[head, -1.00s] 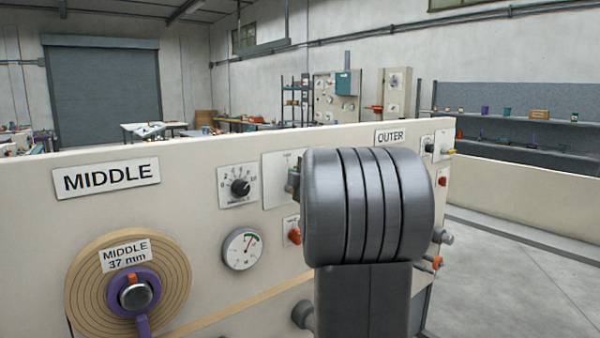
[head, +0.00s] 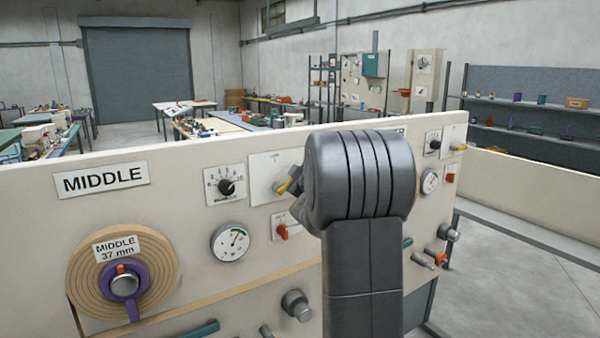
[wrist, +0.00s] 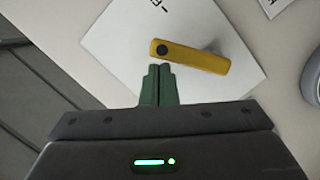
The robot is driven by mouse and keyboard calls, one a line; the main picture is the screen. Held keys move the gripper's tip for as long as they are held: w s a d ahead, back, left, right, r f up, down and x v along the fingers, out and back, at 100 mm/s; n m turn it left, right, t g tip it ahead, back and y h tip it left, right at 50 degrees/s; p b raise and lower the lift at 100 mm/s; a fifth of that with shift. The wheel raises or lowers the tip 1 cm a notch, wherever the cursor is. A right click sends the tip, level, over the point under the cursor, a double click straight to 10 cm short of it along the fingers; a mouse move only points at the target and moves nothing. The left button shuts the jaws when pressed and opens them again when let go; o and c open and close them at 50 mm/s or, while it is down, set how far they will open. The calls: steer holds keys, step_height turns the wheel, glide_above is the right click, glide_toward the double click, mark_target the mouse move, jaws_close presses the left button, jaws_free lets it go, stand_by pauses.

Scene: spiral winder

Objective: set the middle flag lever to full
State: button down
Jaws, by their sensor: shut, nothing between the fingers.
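The middle flag lever (wrist: 200,58) is a yellow bar with a dark round pivot at its left end in the wrist view. It lies on a white plate (wrist: 110,40) and points right and slightly down there. In the head view the lever (head: 294,180) shows partly, just left of my dark arm, which hides part of its plate (head: 262,172). My gripper (wrist: 160,72) has its two green fingers together and empty. The tips are just below the pivot end of the lever in the wrist view; I cannot tell if they touch it. A mark on the plate is cut off.
On the panel left of the lever are a dial knob (head: 227,187), a gauge (head: 230,243) and the MIDDLE label (head: 102,178). An orange switch (head: 282,232) and a grey knob (head: 296,305) sit below. A wound roll (head: 90,270) is at lower left.

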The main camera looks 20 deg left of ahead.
steer(key=shift+w+d+f+b, duration=0.2)
steer(key=shift+w+d+f, duration=0.2)
steer(key=shift+f, duration=0.2)
steer(key=shift+w+d+f+b, duration=0.15)
steer(key=shift+w+d+f, duration=0.1)
steer(key=shift+w+f, duration=0.25)
steer(key=shift+d+f, duration=0.1)
steer(key=shift+f, duration=0.1)
